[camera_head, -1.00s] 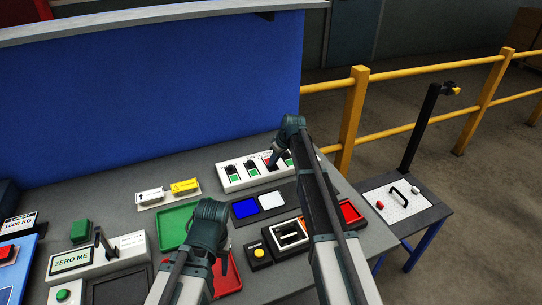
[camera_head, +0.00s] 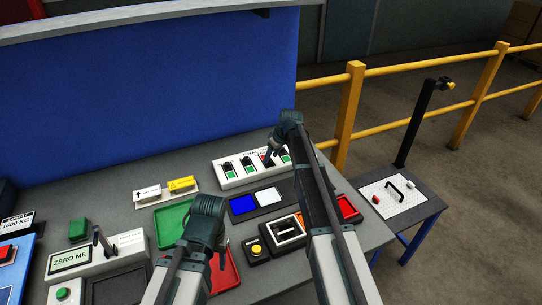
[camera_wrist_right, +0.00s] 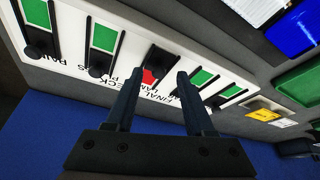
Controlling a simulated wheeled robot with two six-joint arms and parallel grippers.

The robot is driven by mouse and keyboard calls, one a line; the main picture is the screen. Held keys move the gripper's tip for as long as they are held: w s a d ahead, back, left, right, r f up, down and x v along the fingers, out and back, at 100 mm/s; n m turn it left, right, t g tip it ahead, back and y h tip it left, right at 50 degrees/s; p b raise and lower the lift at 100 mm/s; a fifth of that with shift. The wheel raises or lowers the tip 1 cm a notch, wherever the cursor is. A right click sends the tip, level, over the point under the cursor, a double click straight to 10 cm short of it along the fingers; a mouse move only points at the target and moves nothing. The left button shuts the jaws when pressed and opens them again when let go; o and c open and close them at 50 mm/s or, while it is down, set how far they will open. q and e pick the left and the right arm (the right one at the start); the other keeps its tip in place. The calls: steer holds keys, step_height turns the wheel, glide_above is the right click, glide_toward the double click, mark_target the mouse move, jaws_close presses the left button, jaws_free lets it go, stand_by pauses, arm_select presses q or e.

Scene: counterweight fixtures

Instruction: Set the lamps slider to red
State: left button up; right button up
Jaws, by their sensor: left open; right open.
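The white slider panel (camera_head: 219,180) stands at the back right of the table, with several sliders in a row. In the right wrist view the panel (camera_wrist_right: 70,62) fills the upper left. One slider (camera_wrist_right: 150,76) shows red beside its dark knob; the others in view show green. The lettering is upside down and partly hidden, so I cannot tell for sure which slider is the lamps one. My right gripper (camera_wrist_right: 156,76) is open, its fingers either side of the red-showing slider; contact is unclear. My left gripper (camera_head: 215,258) is open over the red tray.
A green tray (camera_head: 172,216), a red tray (camera_head: 228,276) and a blue-and-white pad (camera_head: 243,205) lie in front of the panel. A yellow-button box (camera_head: 256,249) is nearer. Two small label blocks (camera_head: 148,193) stand left of the panel. A yellow railing (camera_head: 349,110) is behind.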

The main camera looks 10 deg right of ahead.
steer(key=p+v, duration=1.1)
steer(key=v, duration=0.1)
steer(key=shift+s+r, duration=0.2)
steer(key=shift+r, duration=0.1)
steer(key=shift+d, duration=0.1)
steer(key=s+a+f+m+g+h+b, duration=0.1)
steer(key=s+a, duration=0.4)
steer(key=s, duration=0.6)
steer(key=s+a+f+m+g+h+b, duration=0.1)
steer(key=s+a+f+b, duration=0.3)
steer(key=s, duration=0.8)
steer(key=s+a+f+m+g+h+b, duration=0.1)
steer(key=s+a+f+g+b, duration=0.1)
steer(key=s+a+f, duration=0.2)
steer(key=s+a, duration=0.3)
steer(key=s, duration=0.5)
steer(key=shift+f+h+b, duration=0.25)
steer(key=shift+h+b, duration=0.15)
